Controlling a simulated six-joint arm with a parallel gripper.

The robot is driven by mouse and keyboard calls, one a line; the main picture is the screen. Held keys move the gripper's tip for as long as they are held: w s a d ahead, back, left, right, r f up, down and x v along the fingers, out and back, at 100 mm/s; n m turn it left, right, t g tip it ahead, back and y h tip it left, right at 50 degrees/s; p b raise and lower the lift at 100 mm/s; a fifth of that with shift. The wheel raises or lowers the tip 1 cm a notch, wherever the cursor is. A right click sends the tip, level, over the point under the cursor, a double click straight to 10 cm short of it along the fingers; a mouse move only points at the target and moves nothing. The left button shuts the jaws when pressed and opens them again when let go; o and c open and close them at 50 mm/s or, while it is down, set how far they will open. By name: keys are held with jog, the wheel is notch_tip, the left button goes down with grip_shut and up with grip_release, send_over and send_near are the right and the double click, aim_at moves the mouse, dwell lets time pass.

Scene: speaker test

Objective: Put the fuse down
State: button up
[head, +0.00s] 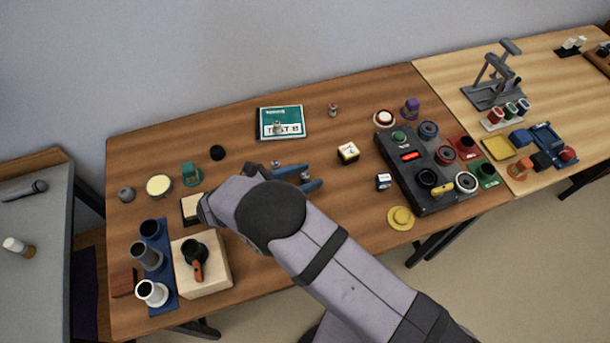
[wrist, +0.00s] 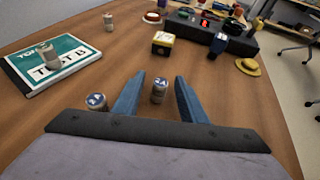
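My gripper (head: 314,174) is low over the brown table, its two blue fingers apart; they also show in the wrist view (wrist: 160,76). A small grey cylindrical fuse (wrist: 159,91) with a blue "2A" top stands between the fingers, with a gap visible on each side. It also shows in the head view (head: 304,177). A second, similar fuse (wrist: 96,101) stands just outside the left finger. Another small grey cylinder (wrist: 47,55) stands on the green-and-white TEST B card (wrist: 75,63). One more small cylinder (wrist: 108,22) stands farther back.
A wooden block (head: 216,276) and a blue rack (head: 162,305) stand front left.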

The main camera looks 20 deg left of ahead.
grip_shut()
dwell(0.3)
